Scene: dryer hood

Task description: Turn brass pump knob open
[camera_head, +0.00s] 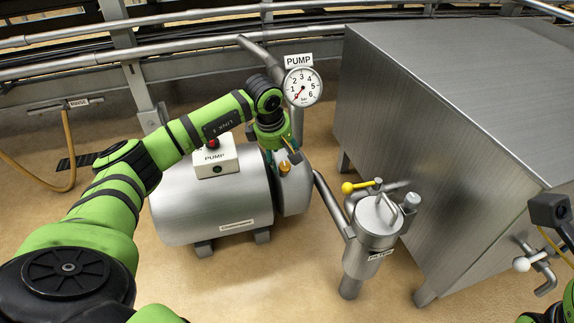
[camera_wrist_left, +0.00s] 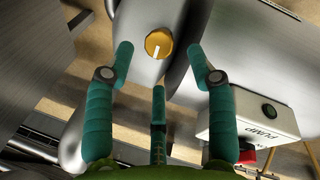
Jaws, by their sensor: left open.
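The brass pump knob (camera_wrist_left: 159,43) is a round golden disc with a white pointer line, on the end of the steel pump housing. In the left wrist view it lies ahead of and between the fingers of my left gripper (camera_wrist_left: 162,62), which are spread open and not touching it. In the head view the knob (camera_head: 284,168) shows as a small yellow spot just below my left gripper (camera_head: 289,153). The pump (camera_head: 212,205) is a horizontal steel cylinder. My right gripper is not clearly seen; only part of my right arm shows at the lower right edge.
A white box labelled PUMP (camera_head: 214,158) with a red button sits on the pump, close beside the left gripper. A pressure gauge (camera_head: 302,87) stands behind. A filter canister (camera_head: 377,222) with a yellow-knobbed lever and a large steel tank (camera_head: 440,130) stand to the right.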

